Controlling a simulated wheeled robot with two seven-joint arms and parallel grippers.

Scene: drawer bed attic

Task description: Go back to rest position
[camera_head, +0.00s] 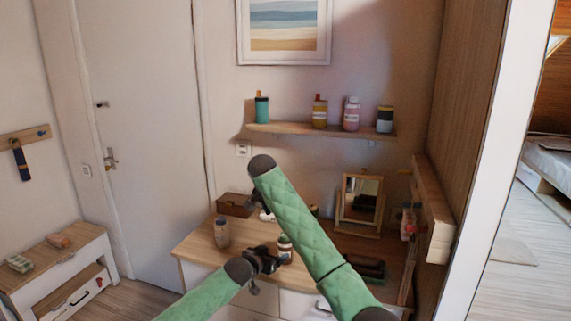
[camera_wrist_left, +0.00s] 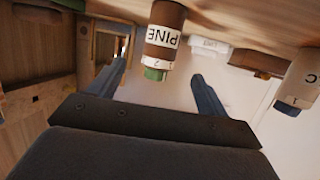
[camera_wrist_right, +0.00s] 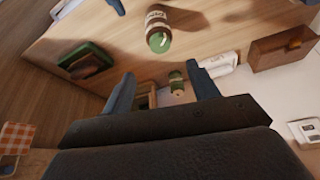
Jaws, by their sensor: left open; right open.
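My left gripper (camera_head: 272,260) is open over the front of the wooden dresser top (camera_head: 196,247). A brown jar with a pale label (camera_head: 285,246) stands right by it. In the left wrist view a brown jar labelled PINE (camera_wrist_left: 163,38) with a green lid shows between the open fingers; I cannot tell how deep it sits between them. My right gripper (camera_wrist_right: 162,90) is open and empty; in the head view it is mostly hidden behind my right forearm. In the right wrist view a green-lidded jar (camera_wrist_right: 157,22) stands apart from the fingers.
A wall shelf (camera_head: 330,130) with several bottles hangs above. A wooden side panel (camera_head: 432,212) bounds the right.

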